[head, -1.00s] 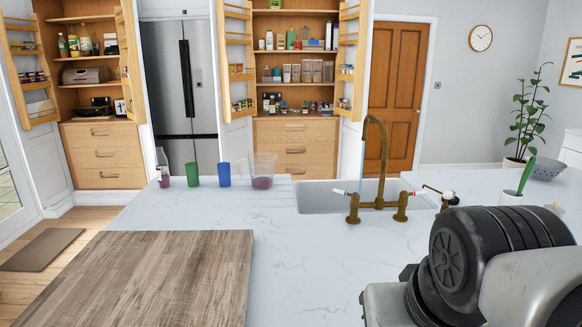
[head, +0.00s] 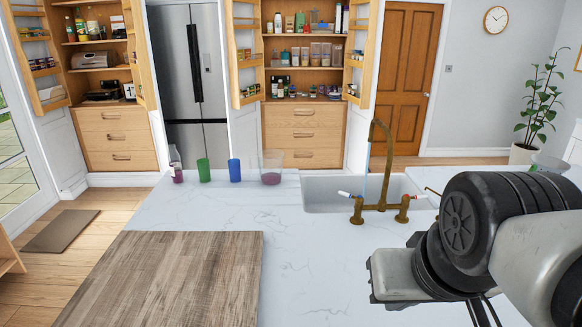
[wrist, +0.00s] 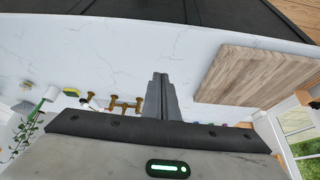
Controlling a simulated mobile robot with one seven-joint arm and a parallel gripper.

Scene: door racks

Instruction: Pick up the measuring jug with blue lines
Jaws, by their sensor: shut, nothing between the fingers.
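The clear measuring jug (head: 271,168) stands upright on the white marble counter, left of the sink in the head view. Some purple-red shows near its bottom; its blue lines are too small to make out. A green cup (head: 204,170) and a blue cup (head: 235,170) stand to its left. My gripper (wrist: 160,77) shows in the wrist view, its fingers together and empty, above the counter and well apart from the jug. In the head view my arm is at the right, and the fingers are not visible there.
A wooden board (head: 170,275) lies on the counter at the front left. A brass tap (head: 379,180) rises in front of the sink (head: 325,198), right of the jug. A bottle (head: 176,165) stands at the counter's left edge. The counter middle is mostly clear.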

